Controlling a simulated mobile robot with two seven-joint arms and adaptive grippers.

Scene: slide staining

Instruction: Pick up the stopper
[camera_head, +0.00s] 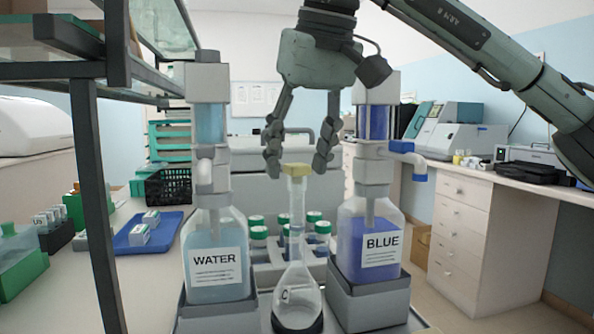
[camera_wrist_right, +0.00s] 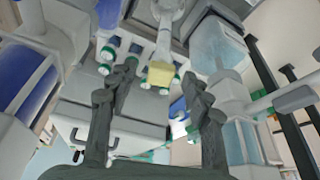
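The yellow stopper (camera_head: 297,170) sits on top of the narrow neck of a clear flask (camera_head: 297,296). The flask stands upright between the bottle labelled WATER (camera_head: 216,265) and the bottle labelled BLUE (camera_head: 371,258). My right gripper (camera_head: 297,158) points down with its fingers apart, its fingertips on either side of the stopper in this view, with gaps showing. In the right wrist view the stopper (camera_wrist_right: 160,74) appears between the two open fingertips (camera_wrist_right: 160,82), not touching either. My left gripper is not in view.
Several green-capped tubes stand in a rack (camera_head: 263,276) behind the flask. The two dispenser bottles rise close on both sides of the gripper. A dark shelf frame (camera_head: 95,200) stands at left, with a blue tray (camera_head: 147,232) behind it.

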